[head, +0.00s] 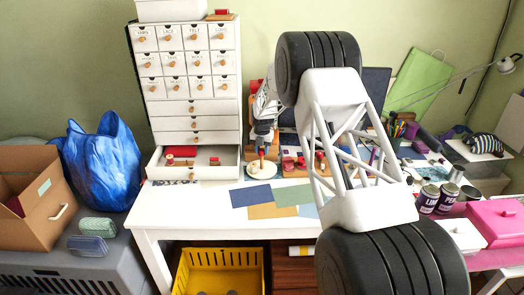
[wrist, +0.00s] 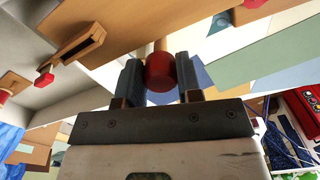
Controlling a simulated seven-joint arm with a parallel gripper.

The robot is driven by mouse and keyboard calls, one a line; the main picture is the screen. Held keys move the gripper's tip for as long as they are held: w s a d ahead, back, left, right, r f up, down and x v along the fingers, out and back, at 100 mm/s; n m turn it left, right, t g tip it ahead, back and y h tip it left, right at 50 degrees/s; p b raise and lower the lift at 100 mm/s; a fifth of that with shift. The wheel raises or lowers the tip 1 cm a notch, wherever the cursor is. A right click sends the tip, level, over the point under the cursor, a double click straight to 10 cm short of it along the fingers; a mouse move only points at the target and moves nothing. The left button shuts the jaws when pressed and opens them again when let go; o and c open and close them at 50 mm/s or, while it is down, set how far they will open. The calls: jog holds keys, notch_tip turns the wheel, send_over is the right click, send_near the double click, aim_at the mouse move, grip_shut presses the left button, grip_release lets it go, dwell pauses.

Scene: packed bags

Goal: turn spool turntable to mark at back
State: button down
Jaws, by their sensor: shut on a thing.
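A small pale round disc (head: 262,171) stands near the back edge of the white table, in front of the drawer cabinet; it looks like the spool turntable. My gripper (head: 262,150) is right above it, pointing down, and hides part of it. In the wrist view my gripper (wrist: 160,78) is shut on a red rounded piece (wrist: 160,72), which sits between the two dark fingers. How this piece joins the turntable is hidden. I cannot make out a mark at the back.
An open drawer (head: 190,172) with red spools is just left of the turntable. Small wooden holders with red spools (head: 320,160) stand to its right. Coloured sheets (head: 272,210) lie in front. The table's left front (head: 185,210) is clear.

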jog(key=shift+a+n, duration=0.1)
jog(key=shift+n, duration=1.5)
jog(key=c, duration=0.8)
grip_release()
jog(key=shift+r, duration=0.1)
jog(key=shift+r, duration=3.85)
